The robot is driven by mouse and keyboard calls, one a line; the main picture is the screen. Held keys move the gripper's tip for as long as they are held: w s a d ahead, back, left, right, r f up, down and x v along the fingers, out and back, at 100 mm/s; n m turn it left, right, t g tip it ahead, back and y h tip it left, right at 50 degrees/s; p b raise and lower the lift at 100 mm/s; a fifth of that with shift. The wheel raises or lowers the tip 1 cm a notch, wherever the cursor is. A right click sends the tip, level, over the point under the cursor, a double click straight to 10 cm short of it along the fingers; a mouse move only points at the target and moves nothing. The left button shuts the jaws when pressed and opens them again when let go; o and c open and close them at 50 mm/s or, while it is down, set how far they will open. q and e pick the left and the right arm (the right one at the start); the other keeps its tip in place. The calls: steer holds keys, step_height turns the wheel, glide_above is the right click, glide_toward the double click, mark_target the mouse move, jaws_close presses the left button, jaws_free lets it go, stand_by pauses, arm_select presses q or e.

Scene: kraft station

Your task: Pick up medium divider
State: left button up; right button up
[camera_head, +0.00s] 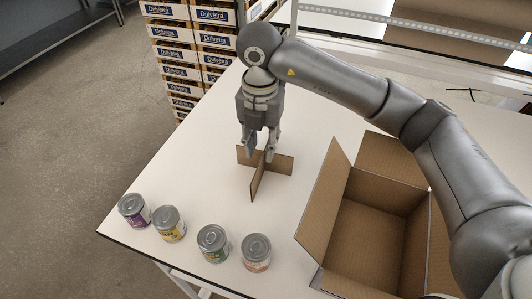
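The medium divider (280,164) is a brown cardboard cross. It stands upright on the white table, left of the open box. My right gripper (260,155) points down over the divider's centre from above. Its two fingers are apart, with a gap between them, and their tips come down beside the upper edges of the panels. Whether a fingertip touches the cardboard I cannot tell. The fingers hide part of the divider's back portion. My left gripper is not in view.
An open cardboard box (322,200) with raised flaps stands right of the divider. Several cans (213,240) line the front left edge of the white table (190,165). Stacked Dulvetra cartons (215,40) stand behind the table. My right arm passes over the table and box.

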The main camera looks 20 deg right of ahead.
mark_target(261, 161)
steer(key=f+p, duration=0.1)
steer(key=f, duration=0.2)
steer(key=f+p, duration=0.2)
steer(key=f, duration=0.1)
steer(key=shift+w+a+f, duration=0.1)
steer(key=shift+w+f, duration=0.1)
steer(key=shift+f, duration=0.6)
steer(key=shift+c, duration=0.2)
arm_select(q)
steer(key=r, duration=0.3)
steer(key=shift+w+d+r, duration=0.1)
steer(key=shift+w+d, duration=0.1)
arm_select(e)
jaws_close()
